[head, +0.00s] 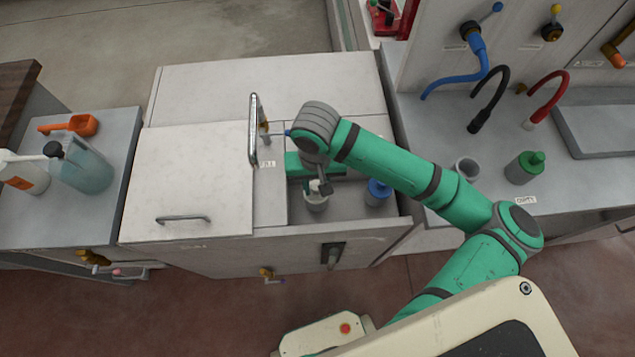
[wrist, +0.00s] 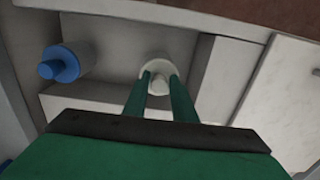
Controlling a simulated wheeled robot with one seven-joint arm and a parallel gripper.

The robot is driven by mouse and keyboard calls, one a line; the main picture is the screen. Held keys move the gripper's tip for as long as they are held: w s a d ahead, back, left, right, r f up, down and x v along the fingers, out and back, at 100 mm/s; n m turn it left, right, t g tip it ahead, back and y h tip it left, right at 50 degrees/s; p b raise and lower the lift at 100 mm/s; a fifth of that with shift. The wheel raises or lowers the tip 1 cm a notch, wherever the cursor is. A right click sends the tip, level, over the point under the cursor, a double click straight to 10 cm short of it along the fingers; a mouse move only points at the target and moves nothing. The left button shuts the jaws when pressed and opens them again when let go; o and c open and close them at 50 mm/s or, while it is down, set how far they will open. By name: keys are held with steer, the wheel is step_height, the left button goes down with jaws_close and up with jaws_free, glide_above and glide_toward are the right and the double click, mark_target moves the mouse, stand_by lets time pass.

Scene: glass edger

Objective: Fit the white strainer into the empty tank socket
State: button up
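The white strainer (head: 316,204) is upright in the open tank bay, directly below my gripper (head: 319,187). In the wrist view, the white strainer (wrist: 158,70) has its small knob between the two green fingertips of my gripper (wrist: 160,84). The fingers appear closed on that knob. The socket under the strainer is hidden, so I cannot tell whether the strainer is seated or just above it. A blue-topped strainer (head: 378,191) stands to the right in the same bay; it also shows in the wrist view (wrist: 60,65).
The bay's front wall (head: 345,233) and a white cover with a handle (head: 190,180) bound the space. An upright metal handle (head: 253,125) stands close left of my wrist. A grey cup (head: 467,168) and a green-topped strainer (head: 526,168) stand on the right counter.

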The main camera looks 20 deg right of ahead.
steer(key=o, duration=0.3)
step_height(320, 180, up, 11)
stand_by(0.5)
steer(key=shift+d, duration=0.1)
steer(key=shift+a+f, duration=0.1)
steer(key=shift+a, duration=0.1)
stand_by(0.3)
